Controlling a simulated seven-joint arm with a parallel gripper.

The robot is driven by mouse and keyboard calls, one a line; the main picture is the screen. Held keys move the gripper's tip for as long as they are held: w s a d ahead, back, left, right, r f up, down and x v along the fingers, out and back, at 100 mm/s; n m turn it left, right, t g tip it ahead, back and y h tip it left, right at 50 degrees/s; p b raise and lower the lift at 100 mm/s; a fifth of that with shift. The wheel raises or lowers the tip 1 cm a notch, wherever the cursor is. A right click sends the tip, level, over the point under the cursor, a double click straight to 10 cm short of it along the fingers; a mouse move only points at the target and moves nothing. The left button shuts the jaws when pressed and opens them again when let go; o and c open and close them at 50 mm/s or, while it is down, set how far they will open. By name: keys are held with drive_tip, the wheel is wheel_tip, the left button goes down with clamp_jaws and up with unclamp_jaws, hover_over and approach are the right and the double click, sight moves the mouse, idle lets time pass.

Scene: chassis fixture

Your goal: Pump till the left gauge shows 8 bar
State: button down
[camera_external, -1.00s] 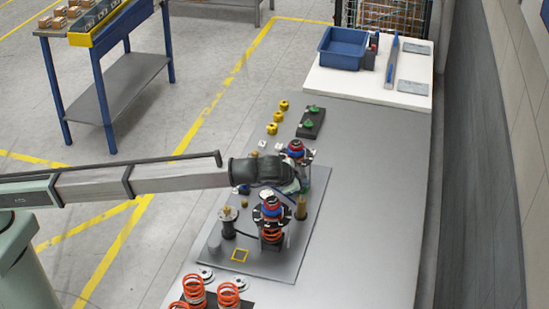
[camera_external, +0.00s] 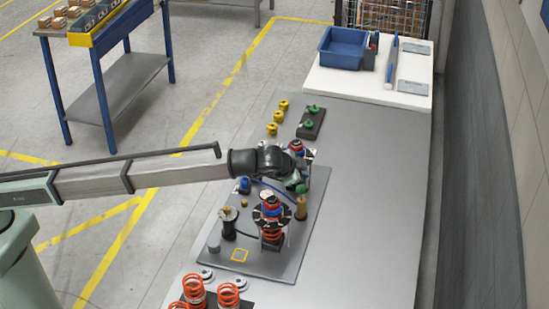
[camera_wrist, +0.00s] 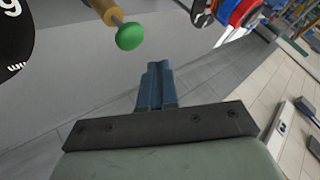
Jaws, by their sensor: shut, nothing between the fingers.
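The pump is a brass cylinder (camera_external: 301,208) with a green knob (camera_external: 302,189) on a thin rod, on the grey fixture plate (camera_external: 275,262). In the wrist view the green knob (camera_wrist: 130,37) stands out from the brass body (camera_wrist: 104,11), up and left of my fingertips and apart from them. My gripper (camera_wrist: 155,72) is shut and empty; in the external view its fingers are hard to make out close by the knob. A black dial-like disc (camera_wrist: 14,42) with a white 9 is cut off at the wrist view's left edge. No gauge reading is legible.
A spring strut (camera_external: 270,215) stands left of the pump, and another red and blue one (camera_external: 296,147) is behind the wrist. A black post (camera_external: 228,224), yellow caps (camera_external: 272,128) and orange springs (camera_external: 228,292) are on the bench. The bench's right side is clear.

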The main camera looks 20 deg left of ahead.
drive_tip(key=shift+r, duration=1.5)
